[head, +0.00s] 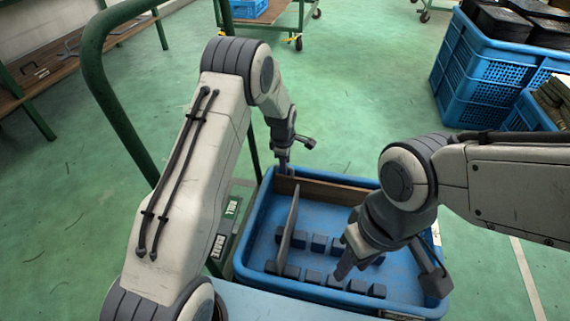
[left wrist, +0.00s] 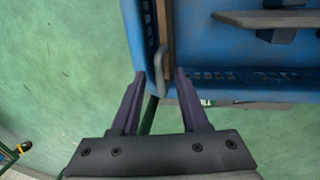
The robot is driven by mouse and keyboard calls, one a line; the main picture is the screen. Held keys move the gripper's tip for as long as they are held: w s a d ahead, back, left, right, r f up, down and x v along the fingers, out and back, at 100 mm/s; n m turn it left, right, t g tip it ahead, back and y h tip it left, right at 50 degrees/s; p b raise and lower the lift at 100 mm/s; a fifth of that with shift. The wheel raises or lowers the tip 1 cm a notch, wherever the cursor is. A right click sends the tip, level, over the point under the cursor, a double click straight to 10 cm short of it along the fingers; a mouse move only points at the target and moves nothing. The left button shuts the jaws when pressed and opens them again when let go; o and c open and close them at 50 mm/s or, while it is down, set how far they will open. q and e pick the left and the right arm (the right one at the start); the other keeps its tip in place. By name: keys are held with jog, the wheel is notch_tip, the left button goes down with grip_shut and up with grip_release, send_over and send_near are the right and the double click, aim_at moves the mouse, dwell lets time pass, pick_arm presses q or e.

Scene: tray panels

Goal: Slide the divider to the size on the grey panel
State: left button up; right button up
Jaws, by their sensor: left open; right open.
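The divider (head: 289,222) is a thin grey upright plate standing across the blue tray (head: 246,268), left of the tray's middle. A grey plate, likely the divider, also shows at the upper right of the left wrist view (left wrist: 285,18). My right gripper (head: 344,264) is open over the tray, apart from the divider.
Several dark blocks (head: 319,242) stand in two rows in the tray. A wooden strip (head: 322,193) lines its far wall. A green rail (head: 108,95) rises at left. Blue crates (head: 478,80) stand at upper right. Green floor lies around.

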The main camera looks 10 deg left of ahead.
pick_arm(q)
grip_shut()
dwell(1.4)
